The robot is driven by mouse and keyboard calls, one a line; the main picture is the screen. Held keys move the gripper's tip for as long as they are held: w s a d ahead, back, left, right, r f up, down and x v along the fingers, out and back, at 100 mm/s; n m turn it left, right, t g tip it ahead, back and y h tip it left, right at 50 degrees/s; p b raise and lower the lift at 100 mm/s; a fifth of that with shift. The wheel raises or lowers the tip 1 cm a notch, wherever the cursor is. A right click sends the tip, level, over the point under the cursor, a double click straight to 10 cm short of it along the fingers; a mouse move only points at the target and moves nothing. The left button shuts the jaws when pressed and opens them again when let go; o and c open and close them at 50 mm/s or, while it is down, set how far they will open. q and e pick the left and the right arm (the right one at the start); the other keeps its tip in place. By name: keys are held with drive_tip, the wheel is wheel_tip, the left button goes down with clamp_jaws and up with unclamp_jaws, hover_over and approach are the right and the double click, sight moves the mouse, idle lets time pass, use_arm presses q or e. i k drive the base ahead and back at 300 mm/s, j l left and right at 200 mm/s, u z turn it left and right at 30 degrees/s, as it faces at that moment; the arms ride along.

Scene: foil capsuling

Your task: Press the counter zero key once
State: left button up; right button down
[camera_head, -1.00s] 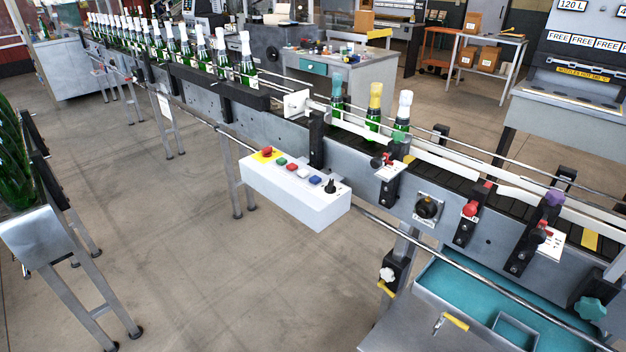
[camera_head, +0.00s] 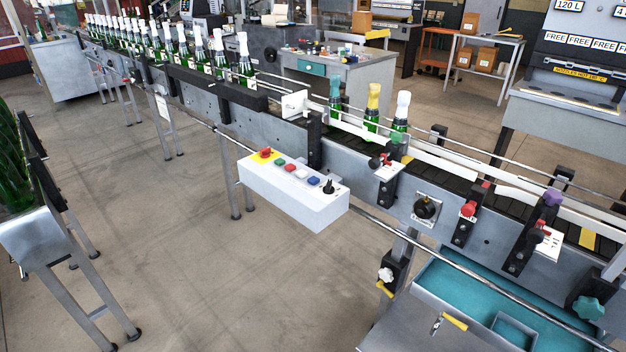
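A white control box (camera_head: 300,205) is mounted on the front of the conveyor, near the middle of the head view. Its sloped top carries a red mushroom button (camera_head: 265,153) on a yellow plate, a green key (camera_head: 280,162), a red key (camera_head: 290,168), a white key (camera_head: 301,173), a blue key (camera_head: 314,180) and a black selector knob (camera_head: 328,187). Labels are too small to read, so I cannot tell which one is the counter zero key. Neither of my grippers is in view.
The conveyor (camera_head: 470,178) runs diagonally behind the box, with a bottle row (camera_head: 220,55) and three foil-topped bottles (camera_head: 372,105). A rail (camera_head: 440,250) and teal tray (camera_head: 470,290) lie right of the box. Green bottles stand on a left stand (camera_head: 35,240). The floor (camera_head: 170,250) between is clear.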

sight(313, 180)
drive_tip(key=z, duration=0.4)
drive_tip(key=i+j+z, duration=0.2)
drive_tip(key=z, duration=0.2)
drive_tip(key=i+j+z, duration=0.15)
drive_tip(key=j+z, duration=0.25)
drive_tip(key=i+j+z, duration=0.15)
drive_tip(key=j, duration=0.4)
drive_tip(key=i+j+z, duration=0.15)
drive_tip(key=j, duration=0.4)
drive_tip(key=i+j+z, duration=0.15)
drive_tip(key=j, duration=1.05)
drive_tip(key=i+j, duration=0.15)
drive_tip(key=j, duration=1)
drive_tip(key=i+z, duration=0.05)
drive_tip(key=i, duration=0.05)
